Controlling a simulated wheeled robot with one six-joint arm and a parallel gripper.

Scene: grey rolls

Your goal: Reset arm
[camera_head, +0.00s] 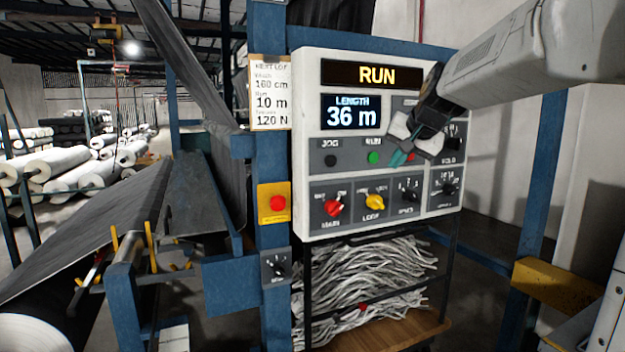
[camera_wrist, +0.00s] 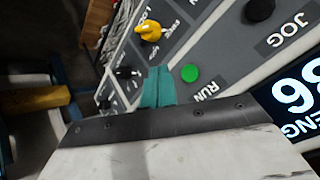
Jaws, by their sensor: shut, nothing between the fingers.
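My arm (camera_head: 530,55) reaches in from the upper right of the head view. My gripper (camera_head: 398,158) has its teal fingertips shut together and empty, in front of the white control panel (camera_head: 311,120), just right of the green RUN button (camera_head: 373,157). In the wrist view my shut gripper (camera_wrist: 158,86) points at the panel, with the green button (camera_wrist: 190,73) beside the fingertips. I cannot tell whether the fingertips touch the panel. The upper display (camera_head: 372,75) reads RUN and the length display (camera_head: 352,113) reads 36 m.
The panel holds a red knob (camera_head: 333,207), a yellow knob (camera_head: 376,201) and black knobs. A red button on a yellow box (camera_head: 277,203) is on the blue post. Grey material (camera_head: 110,215) runs at left. A yellow block (camera_head: 556,285) stands lower right.

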